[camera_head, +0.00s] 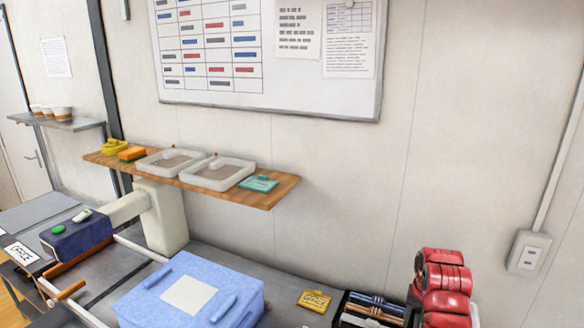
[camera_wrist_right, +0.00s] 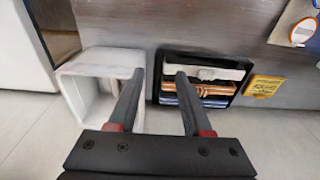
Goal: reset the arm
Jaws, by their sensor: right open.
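My right gripper (camera_wrist_right: 160,74) is open in the right wrist view, with its two dark fingers spread apart. Nothing is held between them. The right fingertip overlaps a black bin (camera_wrist_right: 238,92), and the left one overlaps the edge of a white open container (camera_wrist_right: 78,100). I cannot tell how far the fingers are from either. The black bin, holding blue, copper and white items, also shows at the bottom of the head view (camera_head: 343,298). My left gripper is not in view.
A wooden shelf (camera_head: 270,196) on the wall bears two pale trays (camera_head: 147,161) (camera_head: 205,184) and small items. Below are a light-blue box (camera_head: 150,307), a yellow card (camera_head: 314,300) and a navy block (camera_head: 88,238). Red rounded parts (camera_head: 445,278) stand at lower right.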

